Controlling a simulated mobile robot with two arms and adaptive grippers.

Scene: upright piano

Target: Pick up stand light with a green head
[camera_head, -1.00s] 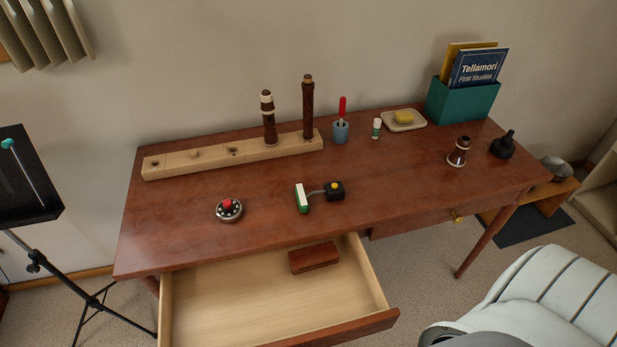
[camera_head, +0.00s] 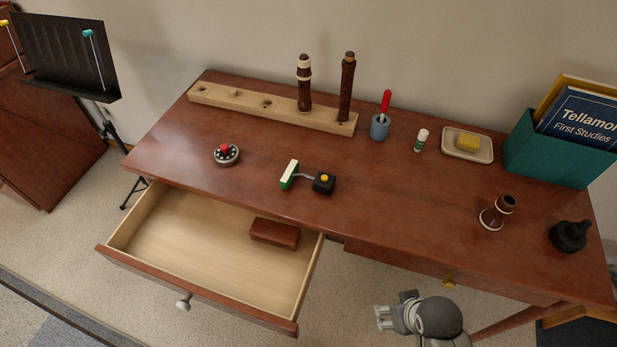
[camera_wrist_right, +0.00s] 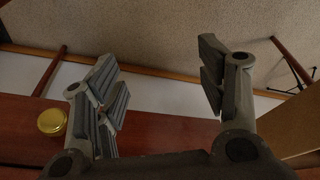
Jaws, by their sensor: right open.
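The stand light lies on the desk near its front edge in the head view. It has a green-and-white head (camera_head: 290,174), a short bent neck and a black base (camera_head: 324,183) with a yellow button. My right gripper (camera_head: 382,317) is open and empty, in front of the desk and below its front edge, to the right of the open drawer and apart from the light. Its two spread fingers also show in the right wrist view (camera_wrist_right: 160,88), with nothing between them. The light does not show in the wrist view. My left gripper is not in view.
An open drawer (camera_head: 180,245) holds a brown box (camera_head: 275,233). A music stand (camera_head: 65,50) stands left.

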